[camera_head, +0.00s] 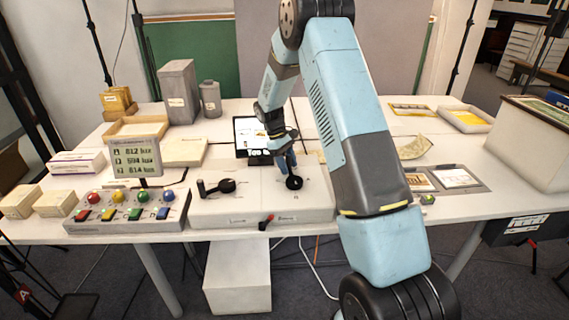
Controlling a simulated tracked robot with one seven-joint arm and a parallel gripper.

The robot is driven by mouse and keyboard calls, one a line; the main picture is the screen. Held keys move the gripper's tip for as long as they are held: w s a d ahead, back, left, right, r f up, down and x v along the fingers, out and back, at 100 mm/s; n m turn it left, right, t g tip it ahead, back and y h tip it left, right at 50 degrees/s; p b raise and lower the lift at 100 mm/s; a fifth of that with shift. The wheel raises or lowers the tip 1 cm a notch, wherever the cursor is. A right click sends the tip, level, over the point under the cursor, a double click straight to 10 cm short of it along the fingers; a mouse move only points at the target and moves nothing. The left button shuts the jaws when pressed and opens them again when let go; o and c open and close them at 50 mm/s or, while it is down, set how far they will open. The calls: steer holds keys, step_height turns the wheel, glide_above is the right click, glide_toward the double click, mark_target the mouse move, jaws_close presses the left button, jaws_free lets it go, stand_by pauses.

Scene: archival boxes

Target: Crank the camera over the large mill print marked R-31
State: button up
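A pale control unit (250,205) stands at the front middle of the table. On it are a black crank handle (221,186) at the left and a round black knob (293,182) at the right. My gripper (287,170) points down with its fingers at or just above the round knob. I cannot tell whether they touch it or how far apart they are. A curled, yellowish sheet (414,147) lies right of my arm. Smaller prints (455,177) lie in a grey holder in front of it. No R-31 mark is readable, and I cannot pick out the camera itself.
A dark-framed screen (251,130) stands behind the unit. A button panel (128,213) with coloured buttons and a display (139,158) stands at the left. Grey boxes (179,92) stand behind. A large box (530,145) fills the right end. My arm hides the table's middle right.

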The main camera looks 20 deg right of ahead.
mark_target(288, 156)
stand_by(0.4)
steer(key=shift+w+r, duration=0.1)
steer(key=shift+r, duration=0.25)
step_height(288, 156, up, 2)
steer(key=shift+r, duration=0.2)
steer(key=s+r, duration=0.9)
steer(key=s, duration=0.5)
steer(key=shift+r, duration=0.4)
steer(key=shift+a, duration=0.1)
